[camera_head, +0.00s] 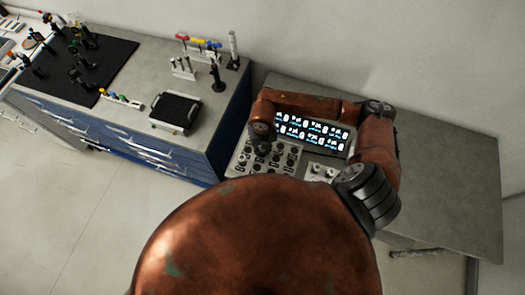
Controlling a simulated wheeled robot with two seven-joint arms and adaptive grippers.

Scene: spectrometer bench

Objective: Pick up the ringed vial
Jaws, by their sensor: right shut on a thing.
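The gripper is small and dark in this view. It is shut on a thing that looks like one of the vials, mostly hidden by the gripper. I cannot make out a ring on any vial at this size. I cannot tell whether the held vial is clear of the rack. My left gripper is not in view.
The blue-drawered bench (225,138) at left carries a black square device (176,111) and a dark mat (104,85) with optics. The grey bench's right side (450,180) is clear.

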